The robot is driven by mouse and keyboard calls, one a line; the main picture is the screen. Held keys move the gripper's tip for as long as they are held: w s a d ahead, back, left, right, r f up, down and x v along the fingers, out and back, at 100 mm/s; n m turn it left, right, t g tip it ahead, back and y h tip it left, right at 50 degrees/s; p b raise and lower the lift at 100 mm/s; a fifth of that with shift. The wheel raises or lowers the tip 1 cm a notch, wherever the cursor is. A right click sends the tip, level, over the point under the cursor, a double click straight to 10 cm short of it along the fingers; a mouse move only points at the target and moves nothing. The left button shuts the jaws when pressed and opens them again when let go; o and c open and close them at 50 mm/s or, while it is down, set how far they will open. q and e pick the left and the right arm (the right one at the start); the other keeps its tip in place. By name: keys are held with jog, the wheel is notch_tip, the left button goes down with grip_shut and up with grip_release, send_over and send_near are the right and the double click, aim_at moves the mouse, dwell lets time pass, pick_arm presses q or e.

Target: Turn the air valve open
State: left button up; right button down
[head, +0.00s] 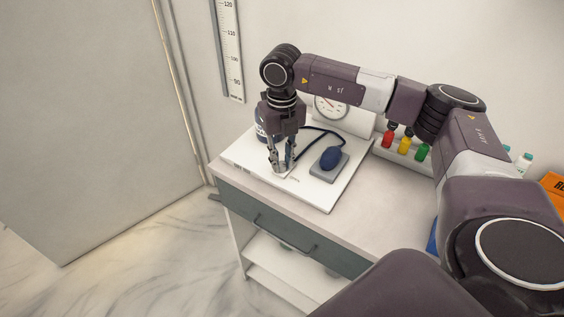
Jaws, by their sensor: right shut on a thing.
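My right gripper (281,168) points down over the left part of a white board (316,196) on the cabinet top. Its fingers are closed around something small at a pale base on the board. This is where the air valve seems to be, but the fingers hide it and I cannot tell its angle. A dark blue bulb (331,158) rests on a grey block (322,172) to the right of the gripper. A black tube (325,131) runs behind the gripper towards the bulb. A round gauge (330,106) stands at the back, partly hidden by my arm. My left gripper is not in view.
The board lies on a white cabinet (362,211) with a grey-green drawer (290,235) and open shelves below. Red, yellow and green items (404,145) sit in a rack at the back right. A wall ruler (230,50) hangs at the left. The cabinet top right of the board is clear.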

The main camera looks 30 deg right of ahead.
aim_at(282, 164)
jog(key=shift+w+m, duration=0.1)
jog(key=shift+m, duration=1.2)
jog(key=shift+r, duration=0.1)
jog(key=c, duration=1.8)
grip_release()
notch_tip(282, 164, up, 12)
